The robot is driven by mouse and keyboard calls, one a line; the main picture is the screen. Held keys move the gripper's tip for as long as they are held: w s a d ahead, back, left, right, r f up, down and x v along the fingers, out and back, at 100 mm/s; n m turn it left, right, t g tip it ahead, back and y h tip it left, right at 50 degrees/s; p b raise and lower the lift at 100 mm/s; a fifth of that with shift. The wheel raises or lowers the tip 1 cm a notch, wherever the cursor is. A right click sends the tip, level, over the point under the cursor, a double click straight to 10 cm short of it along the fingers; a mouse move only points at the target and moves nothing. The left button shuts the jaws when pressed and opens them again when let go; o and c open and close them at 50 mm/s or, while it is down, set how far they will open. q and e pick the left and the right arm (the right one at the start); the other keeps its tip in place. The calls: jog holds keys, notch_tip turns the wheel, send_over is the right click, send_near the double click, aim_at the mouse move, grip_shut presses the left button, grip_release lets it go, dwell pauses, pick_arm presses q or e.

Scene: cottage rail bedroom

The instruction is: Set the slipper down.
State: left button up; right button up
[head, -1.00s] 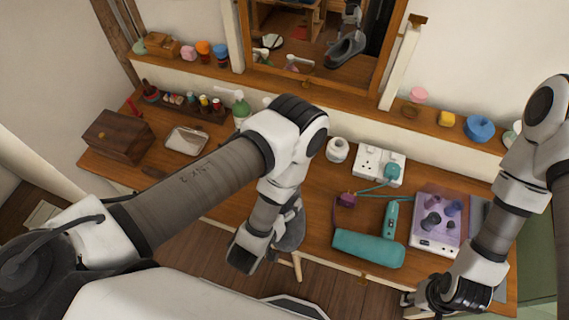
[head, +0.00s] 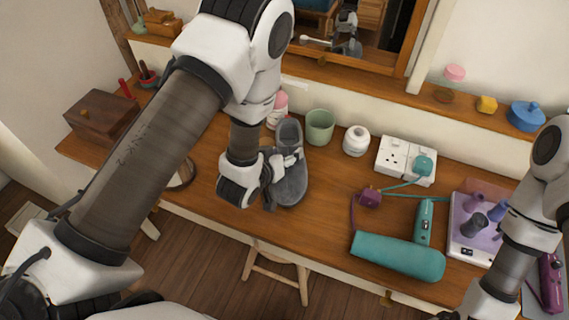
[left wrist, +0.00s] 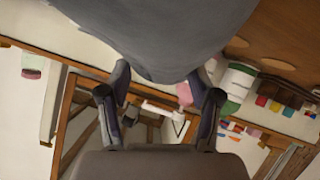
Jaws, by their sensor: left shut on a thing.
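The grey slipper (head: 291,180) is over the wooden desk, its length running from front to back in the head view. My left gripper (head: 268,178) is shut on it from its left side. In the left wrist view the slipper (left wrist: 150,35) fills the top middle, above the two dark fingers (left wrist: 162,105). I cannot tell whether its sole touches the desk top (head: 325,220) or hovers just above it. My right arm shows at the right edge of the head view, but its fingers are cut off.
A green cup (head: 320,127) and a white jar (head: 356,141) stand just behind and right of the slipper. A teal hair dryer (head: 398,256), a socket block (head: 405,160) and a purple tray (head: 470,235) lie farther right. A stool (head: 275,268) stands below the desk's front edge.

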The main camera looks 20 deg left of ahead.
pick_arm(q)
jog(key=shift+d+f, duration=0.1)
jog(key=shift+f, duration=0.8)
jog(key=shift+r, duration=0.15)
pick_arm(e)
jog(key=shift+f, duration=0.75)
pick_arm(q)
jog(key=o, duration=1.2)
